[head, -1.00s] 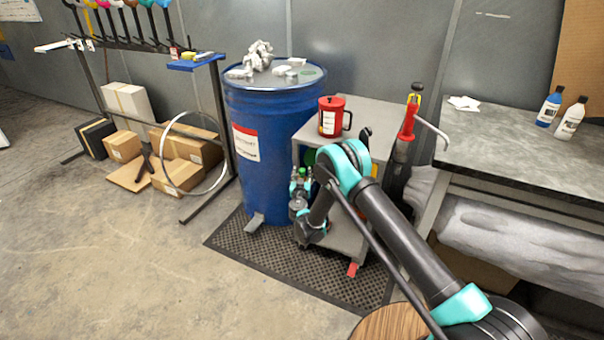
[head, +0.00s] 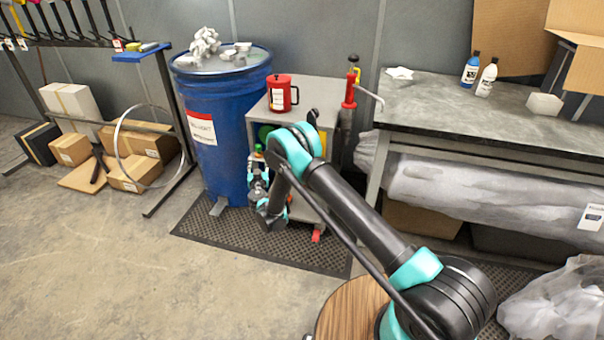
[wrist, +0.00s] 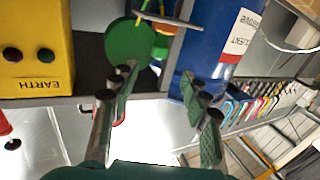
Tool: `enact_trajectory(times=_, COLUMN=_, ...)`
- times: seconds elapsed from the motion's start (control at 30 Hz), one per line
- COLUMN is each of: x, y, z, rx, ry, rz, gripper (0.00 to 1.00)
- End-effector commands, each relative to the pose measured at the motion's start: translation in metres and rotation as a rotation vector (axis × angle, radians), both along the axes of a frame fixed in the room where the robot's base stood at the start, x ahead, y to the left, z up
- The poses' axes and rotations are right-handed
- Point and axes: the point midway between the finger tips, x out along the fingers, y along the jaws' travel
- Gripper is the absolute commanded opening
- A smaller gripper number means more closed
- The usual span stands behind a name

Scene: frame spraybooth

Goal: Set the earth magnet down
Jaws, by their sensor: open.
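In the wrist view my gripper (wrist: 158,82) is open, its two fingers apart with nothing held between them. A round green piece (wrist: 128,42) with a yellow cord lies just beyond the left finger; it may be the earth magnet, but I cannot tell for sure. An orange piece (wrist: 161,46) shows beside it. A yellow panel marked EARTH (wrist: 38,50), with dark round knobs, is at the upper left, its lettering upside down. In the head view my arm reaches down in front of the grey cart (head: 320,97) and partly hides it.
A blue drum (head: 228,120) stands left of the cart, with a red can (head: 282,92) on the cart top. A workbench (head: 440,105) is at the right.

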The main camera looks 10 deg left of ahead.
Motion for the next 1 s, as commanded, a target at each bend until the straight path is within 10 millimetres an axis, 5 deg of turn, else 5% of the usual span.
enact_trajectory(times=0.2, x=0.004, y=-0.006, z=0.005, rx=-0.002, ry=0.004, rz=-0.012, gripper=0.46)
enact_trajectory(times=0.37, x=0.027, y=-0.046, z=0.037, rx=-0.023, ry=0.042, rz=-0.085, gripper=0.46)
enact_trajectory(times=0.67, x=0.061, y=-0.188, z=0.122, rx=-0.099, ry=0.199, rz=-0.294, gripper=0.46)
enact_trajectory(times=1.0, x=0.025, y=-0.35, z=0.189, rx=-0.177, ry=0.432, rz=-0.459, gripper=0.46)
